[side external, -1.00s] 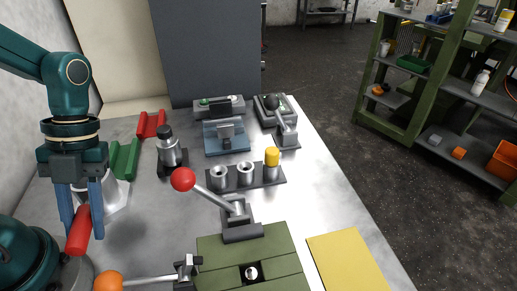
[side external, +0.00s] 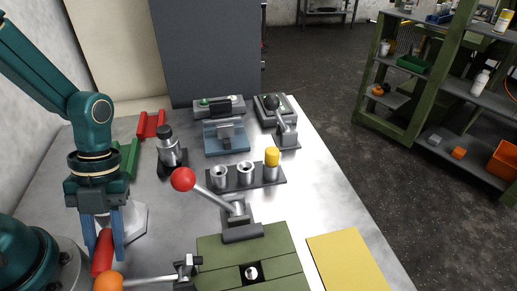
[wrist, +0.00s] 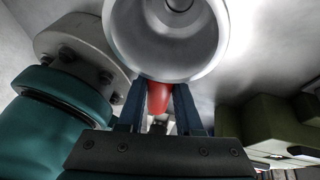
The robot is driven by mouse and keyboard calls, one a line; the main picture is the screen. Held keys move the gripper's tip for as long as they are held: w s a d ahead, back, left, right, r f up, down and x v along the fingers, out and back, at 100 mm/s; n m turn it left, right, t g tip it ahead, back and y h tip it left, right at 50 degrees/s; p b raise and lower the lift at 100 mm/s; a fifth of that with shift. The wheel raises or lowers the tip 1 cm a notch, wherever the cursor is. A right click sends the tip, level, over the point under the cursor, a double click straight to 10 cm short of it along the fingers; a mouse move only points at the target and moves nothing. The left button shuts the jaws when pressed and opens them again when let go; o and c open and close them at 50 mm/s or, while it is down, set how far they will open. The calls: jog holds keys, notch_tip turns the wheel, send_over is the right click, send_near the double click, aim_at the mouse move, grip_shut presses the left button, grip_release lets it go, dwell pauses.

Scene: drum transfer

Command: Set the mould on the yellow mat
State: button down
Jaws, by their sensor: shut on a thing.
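The mould appears to be the pale grey, cup-like piece (side external: 136,219) with a red handle (side external: 102,253), at the left of the bench in the side view. My gripper (side external: 108,250) is shut on the red handle. In the wrist view the round, hollow mould (wrist: 165,62) fills the top, with its handle between the blue fingers of my gripper (wrist: 160,103). In the side view the fingers hide part of the mould, and I cannot tell its height above the bench. The yellow mat (side external: 347,262) lies bare at the front right.
A green block fixture (side external: 245,245) with a red-ball lever (side external: 183,180) stands between mould and mat. An orange-ball lever (side external: 108,281) is close to the handle's lower end. A rack of metal cups (side external: 232,176) and a metal cylinder (side external: 169,150) stand farther back.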

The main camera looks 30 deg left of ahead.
jog(key=c, duration=0.8)
grip_release()
jog(key=shift+f, duration=0.1)
jog(key=shift+c, duration=0.2)
